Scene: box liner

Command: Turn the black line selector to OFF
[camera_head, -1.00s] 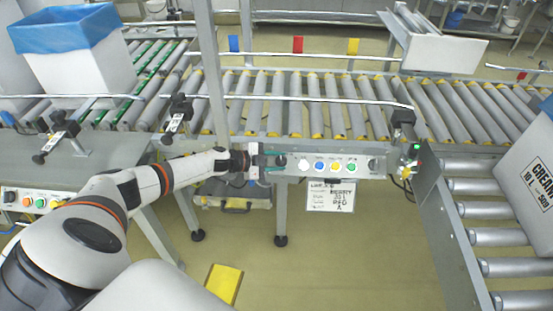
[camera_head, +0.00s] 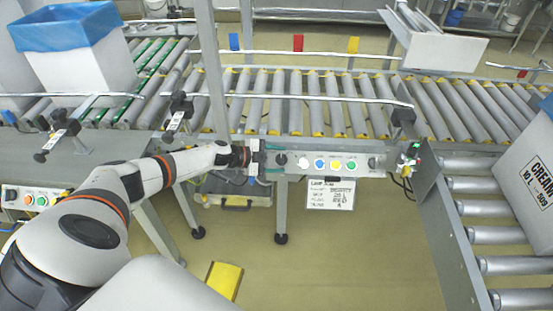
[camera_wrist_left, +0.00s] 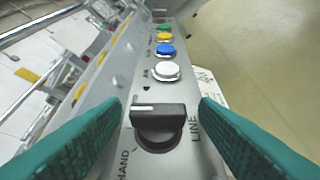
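The black selector knob (camera_head: 281,160) is at the left end of the grey control panel (camera_head: 310,170). In the left wrist view the black selector (camera_wrist_left: 159,125) is close, with a white mark on the left part of its bar. The bar lies crosswise between my fingers. "HAND" is printed at its lower left and "LINE" at its right; a label at its upper left is too small to read. My left gripper (camera_head: 275,159) is open, its teal fingers (camera_wrist_left: 160,110) on either side of the knob with visible gaps. My right gripper is not in view.
White, blue, yellow and green buttons (camera_head: 319,163) run along the panel, with another black knob (camera_head: 373,164) at its right end. A paper sign (camera_head: 331,194) hangs below. A roller conveyor (camera_head: 310,105) runs behind, and an upright post (camera_head: 211,70) stands near my left arm.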

